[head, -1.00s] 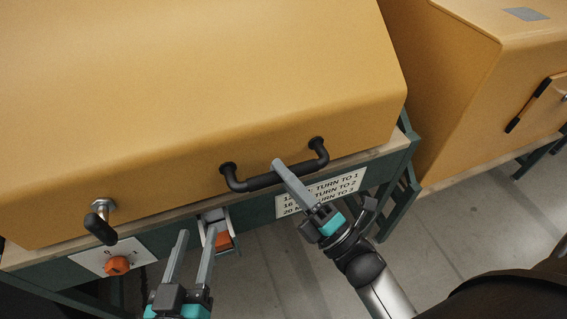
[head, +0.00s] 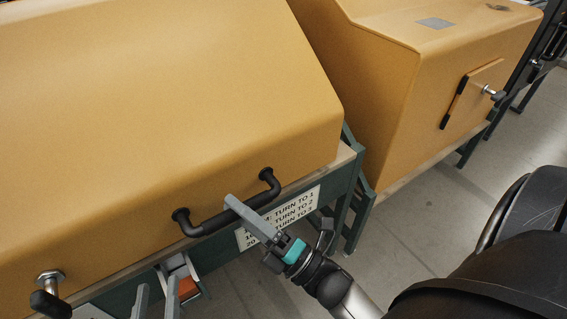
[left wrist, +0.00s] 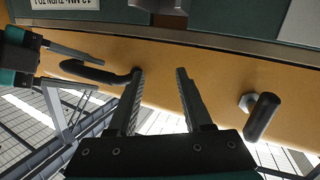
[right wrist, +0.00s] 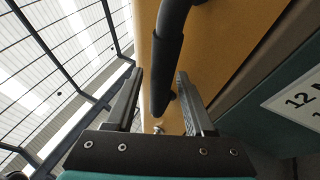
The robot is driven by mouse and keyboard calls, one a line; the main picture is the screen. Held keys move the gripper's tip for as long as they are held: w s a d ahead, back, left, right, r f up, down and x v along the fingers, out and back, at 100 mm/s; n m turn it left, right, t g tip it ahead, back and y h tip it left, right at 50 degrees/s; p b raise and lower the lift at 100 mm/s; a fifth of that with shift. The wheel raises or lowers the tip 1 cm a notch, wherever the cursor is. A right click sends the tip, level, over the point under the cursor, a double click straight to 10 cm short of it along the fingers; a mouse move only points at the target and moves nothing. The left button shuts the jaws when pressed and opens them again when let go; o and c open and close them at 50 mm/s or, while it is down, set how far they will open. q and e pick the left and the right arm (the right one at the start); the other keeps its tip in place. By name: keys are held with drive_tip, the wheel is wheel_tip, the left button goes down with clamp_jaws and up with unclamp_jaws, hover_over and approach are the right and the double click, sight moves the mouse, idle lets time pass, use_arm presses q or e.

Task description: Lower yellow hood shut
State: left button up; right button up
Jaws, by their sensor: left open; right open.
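The yellow hood (head: 150,120) fills the left of the head view. Its lower front edge lies close along the bench top, and I cannot tell whether it touches all along. A black bar handle (head: 212,224) is on its front; it also shows in the right wrist view (right wrist: 164,75). My right gripper (head: 229,202) is open at the handle, and in its wrist view the bar lies between the two fingers. My left gripper (left wrist: 157,72) is open and empty below the hood's front; only its fingertips show at the head view's bottom edge. A black latch lever (head: 50,303) sits at the hood's left.
A sign with "TURN TO" lines (head: 295,210) is on the green bench front under the handle. A small drawer with an orange part (head: 186,287) sticks out left of it. A second yellow machine (head: 440,80) stands at right. The floor (head: 440,215) between is clear.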

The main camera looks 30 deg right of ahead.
use_arm(q)
drive_tip(key=a+g, duration=0.1)
drive_tip(key=a+f+g+y+p, duration=0.1)
drive_tip(key=f+g+p, duration=0.1)
drive_tip(key=shift+w+a+f+m+g+y, duration=0.1)
drive_tip(key=shift+w+a+m+g+y, duration=0.2)
drive_tip(key=shift+w+a+g+y, duration=0.1)
use_arm(e)
drive_tip(key=v, duration=1.5)
drive_tip(key=shift+f, duration=0.1)
